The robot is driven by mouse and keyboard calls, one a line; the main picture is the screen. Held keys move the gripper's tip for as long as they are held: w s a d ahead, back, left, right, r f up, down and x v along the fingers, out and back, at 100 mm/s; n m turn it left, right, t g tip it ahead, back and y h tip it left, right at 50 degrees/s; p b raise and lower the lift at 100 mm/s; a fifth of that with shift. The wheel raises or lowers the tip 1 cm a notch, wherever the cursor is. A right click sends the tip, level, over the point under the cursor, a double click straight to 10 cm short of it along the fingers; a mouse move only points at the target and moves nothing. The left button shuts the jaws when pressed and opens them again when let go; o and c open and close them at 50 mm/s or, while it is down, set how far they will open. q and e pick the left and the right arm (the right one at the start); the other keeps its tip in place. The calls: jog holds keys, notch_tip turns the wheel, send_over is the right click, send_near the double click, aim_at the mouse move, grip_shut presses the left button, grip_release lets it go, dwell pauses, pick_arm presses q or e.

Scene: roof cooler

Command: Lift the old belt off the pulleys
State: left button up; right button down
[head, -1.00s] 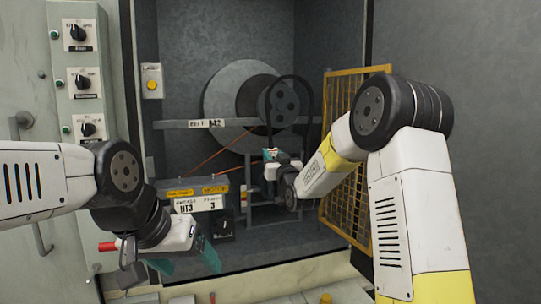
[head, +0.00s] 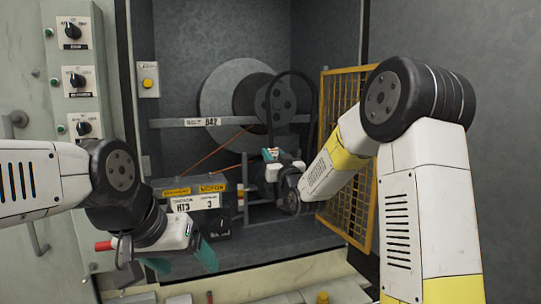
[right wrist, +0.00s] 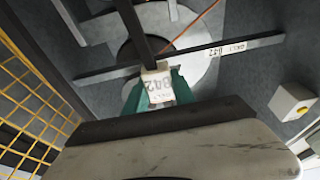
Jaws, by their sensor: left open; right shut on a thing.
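A black belt loop (head: 312,98) stands up from my right gripper (head: 270,158), arching in front of and beside the dark pulley (head: 276,97). I cannot tell whether the belt touches the pulley. Thin orange-brown lines (head: 213,153) run from the pulleys down to the motor box (head: 188,190). My left gripper (head: 182,260) is open and empty at the lower left, below the motor box.
A grey rail (head: 175,123) labelled B42 crosses in front of the large grey disc (head: 216,85). A yellow mesh guard (head: 345,195) stands right of the right gripper. A control panel with knobs (head: 73,30) is at the left. The cabinet floor at the front is mostly clear.

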jog(key=shift+s+d+r, duration=0.1)
jog(key=shift+s+d, duration=0.1)
jog(key=shift+s, duration=0.35)
jog(key=shift+s+d, duration=0.15)
jog(key=shift+s, duration=0.4)
